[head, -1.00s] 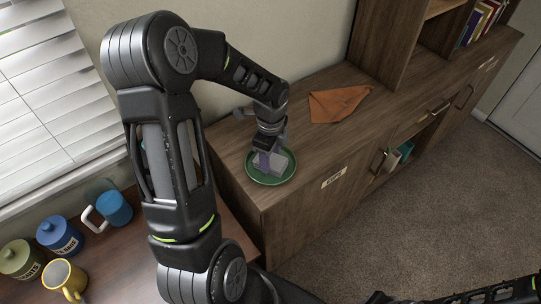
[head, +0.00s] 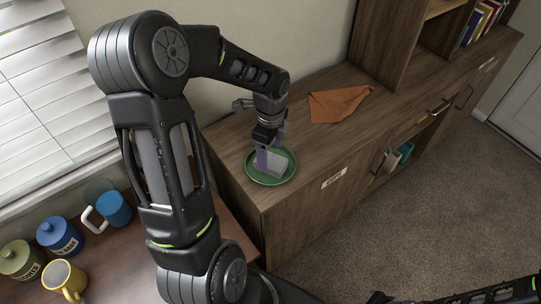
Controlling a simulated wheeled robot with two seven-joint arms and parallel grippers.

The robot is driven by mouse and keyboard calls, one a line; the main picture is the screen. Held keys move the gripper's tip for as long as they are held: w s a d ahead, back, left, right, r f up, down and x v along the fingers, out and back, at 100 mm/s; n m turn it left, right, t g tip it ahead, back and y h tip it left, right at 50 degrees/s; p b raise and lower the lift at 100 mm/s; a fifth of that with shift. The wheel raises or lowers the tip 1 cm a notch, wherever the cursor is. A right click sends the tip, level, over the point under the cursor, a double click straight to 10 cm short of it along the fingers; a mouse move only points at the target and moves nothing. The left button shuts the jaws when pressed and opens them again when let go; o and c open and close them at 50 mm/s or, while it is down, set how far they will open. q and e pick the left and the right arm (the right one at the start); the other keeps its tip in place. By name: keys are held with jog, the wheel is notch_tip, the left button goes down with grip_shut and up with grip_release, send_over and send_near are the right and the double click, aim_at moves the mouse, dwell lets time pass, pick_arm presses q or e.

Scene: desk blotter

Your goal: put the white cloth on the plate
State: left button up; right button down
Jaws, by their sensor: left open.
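A green plate (head: 270,182) sits on the wooden cabinet top near its left end. A whitish-grey folded thing, seemingly the white cloth (head: 275,174), lies on the plate, partly hidden by the gripper. My left gripper (head: 265,158) is open, pointing down just over the plate at the back left of the cloth. Whether a finger touches the cloth I cannot tell. My right gripper is not in view; only part of that dark arm shows at the bottom right.
An orange cloth (head: 339,104) lies on the cabinet top to the right of the plate. Behind it rises a shelf with books (head: 480,22). Mugs and jars, including a yellow mug (head: 63,278) and a blue jar (head: 59,236), stand on the desk at lower left.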

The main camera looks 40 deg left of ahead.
aim_at(271, 160)
pick_arm(q)
notch_tip(271, 160, up, 9)
jog(key=shift+r, duration=0.2)
dwell(0.9)
